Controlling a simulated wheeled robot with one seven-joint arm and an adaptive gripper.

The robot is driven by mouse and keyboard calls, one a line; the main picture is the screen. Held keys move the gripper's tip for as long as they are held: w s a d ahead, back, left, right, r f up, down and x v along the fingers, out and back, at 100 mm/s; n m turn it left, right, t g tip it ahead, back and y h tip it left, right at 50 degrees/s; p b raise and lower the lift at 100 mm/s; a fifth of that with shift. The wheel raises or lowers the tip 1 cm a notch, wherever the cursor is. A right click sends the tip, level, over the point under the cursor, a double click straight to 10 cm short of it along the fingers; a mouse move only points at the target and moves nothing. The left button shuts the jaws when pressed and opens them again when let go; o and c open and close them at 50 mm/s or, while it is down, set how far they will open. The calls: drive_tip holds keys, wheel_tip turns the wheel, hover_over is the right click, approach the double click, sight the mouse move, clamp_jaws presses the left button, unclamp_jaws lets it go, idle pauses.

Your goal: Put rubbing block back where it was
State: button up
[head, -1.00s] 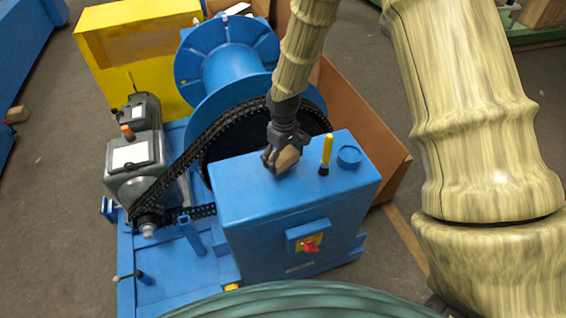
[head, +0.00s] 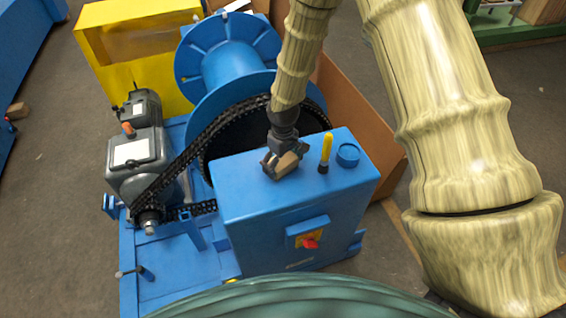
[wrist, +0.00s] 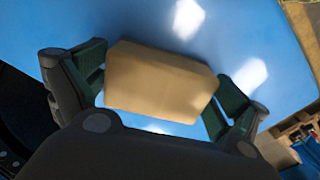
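The rubbing block, a tan block (head: 287,164), is between the fingers of my gripper (head: 283,163) at the top of the blue cabinet (head: 240,187). In the wrist view the block (wrist: 160,82) lies crosswise, with a green-padded finger against each end. My gripper (wrist: 160,88) appears shut on it. The blue cabinet top (wrist: 235,35) shows behind the block. I cannot tell whether the block touches that top or is just above it.
A yellow-handled lever (head: 326,150) and a round blue cap (head: 348,154) stand close to the right of my gripper. The black chain (head: 205,135) and blue drum (head: 228,65) are behind and left. A red switch (head: 309,243) is on the cabinet front.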

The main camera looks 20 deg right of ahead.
sight(283, 161)
drive_tip(key=shift+r, duration=0.2)
wheel_tip(283, 161, up, 12)
drive_tip(key=b, duration=0.3)
drive_tip(key=shift+b, duration=0.35)
